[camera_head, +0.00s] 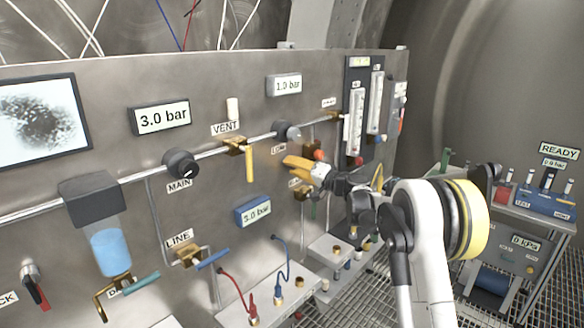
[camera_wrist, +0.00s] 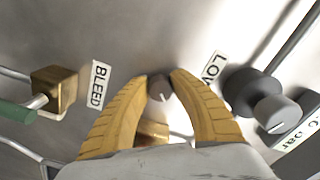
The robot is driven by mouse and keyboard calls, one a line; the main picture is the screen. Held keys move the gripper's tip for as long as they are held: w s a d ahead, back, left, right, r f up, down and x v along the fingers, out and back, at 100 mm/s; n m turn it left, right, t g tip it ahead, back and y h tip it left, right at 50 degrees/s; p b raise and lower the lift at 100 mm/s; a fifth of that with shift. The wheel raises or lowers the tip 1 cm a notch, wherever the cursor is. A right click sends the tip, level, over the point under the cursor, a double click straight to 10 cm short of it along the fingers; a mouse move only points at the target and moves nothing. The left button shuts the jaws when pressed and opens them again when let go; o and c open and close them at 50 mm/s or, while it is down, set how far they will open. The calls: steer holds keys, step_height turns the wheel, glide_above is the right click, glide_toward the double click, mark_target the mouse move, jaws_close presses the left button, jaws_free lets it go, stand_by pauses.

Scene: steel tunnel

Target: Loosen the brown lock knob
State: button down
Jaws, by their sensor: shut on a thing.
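A small brown-grey round knob (camera_wrist: 160,89) with a pale line on its face sits between my fingertips in the wrist view. My gripper (camera_wrist: 160,80) has its two yellow fingers closed on its sides. In the head view my gripper (camera_head: 291,162) is at the panel, below the grey regulator knob, and hides the small knob. A brass fitting (camera_wrist: 152,131) shows between the fingers below the knob; the rest of it is covered.
A BLEED label (camera_wrist: 98,84) and a brass valve with a green handle (camera_wrist: 17,112) lie left of my fingers. A grey regulator knob (camera_wrist: 277,115) is close on the right. The VENT valve's yellow handle (camera_head: 249,165) hangs left of my gripper.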

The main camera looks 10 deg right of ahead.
steer(key=m, duration=0.4)
steer(key=shift+m, duration=0.3)
steer(key=m, duration=0.4)
steer(key=shift+r, duration=0.15)
steer(key=shift+m, duration=0.3)
steer(key=c, duration=1.1)
jaws_free()
steer(key=shift+a, duration=0.1)
steer(key=v, duration=1.2)
